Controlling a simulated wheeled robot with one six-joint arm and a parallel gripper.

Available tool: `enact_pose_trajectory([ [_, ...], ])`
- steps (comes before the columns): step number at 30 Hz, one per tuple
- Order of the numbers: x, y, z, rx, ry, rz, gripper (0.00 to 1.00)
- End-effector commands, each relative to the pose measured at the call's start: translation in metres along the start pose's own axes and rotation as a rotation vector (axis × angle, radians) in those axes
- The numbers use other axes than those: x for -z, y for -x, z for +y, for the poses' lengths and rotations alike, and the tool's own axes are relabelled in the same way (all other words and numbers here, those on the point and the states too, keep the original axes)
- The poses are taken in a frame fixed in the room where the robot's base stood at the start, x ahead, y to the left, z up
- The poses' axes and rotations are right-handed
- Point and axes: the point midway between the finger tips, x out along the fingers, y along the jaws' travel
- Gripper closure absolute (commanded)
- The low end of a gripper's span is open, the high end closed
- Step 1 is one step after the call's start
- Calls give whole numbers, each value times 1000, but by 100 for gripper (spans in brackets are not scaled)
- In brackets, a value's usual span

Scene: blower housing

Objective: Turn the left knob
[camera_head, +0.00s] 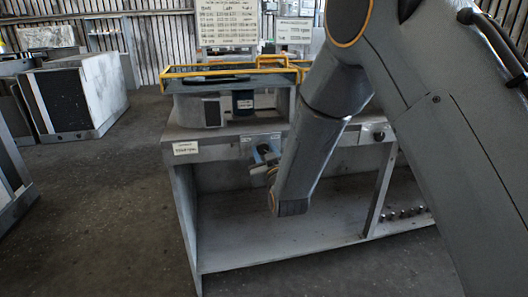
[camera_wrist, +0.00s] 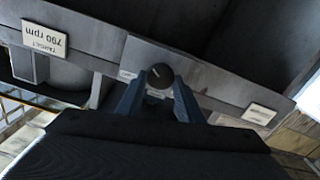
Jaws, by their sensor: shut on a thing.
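The left knob (camera_wrist: 160,74) is a dark round knob with a light mark, on the grey front rail of the bench. In the wrist view it sits between the two blue fingers of my gripper (camera_wrist: 158,88), which is shut on it. In the head view my gripper (camera_head: 265,154) is at the front rail, partly behind my wrist, and the knob is hidden there.
A second knob (camera_head: 378,135) is on the rail to the right. A target plate (camera_wrist: 44,39) reads 790 rpm, upside down. The blower housing (camera_head: 200,110) and a yellow-edged frame (camera_head: 270,66) stand on the bench (camera_head: 180,134). Its lower shelf (camera_head: 235,240) is mostly bare.

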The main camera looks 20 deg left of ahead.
Motion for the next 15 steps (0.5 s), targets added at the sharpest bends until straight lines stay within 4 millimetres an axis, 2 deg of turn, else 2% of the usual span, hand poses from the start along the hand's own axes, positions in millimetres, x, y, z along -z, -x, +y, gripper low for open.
enact_pose_trajectory([
  [7,0,0,1,-1,-95,1,89],
  [15,-1,0,2,-1,-298,1,89],
])
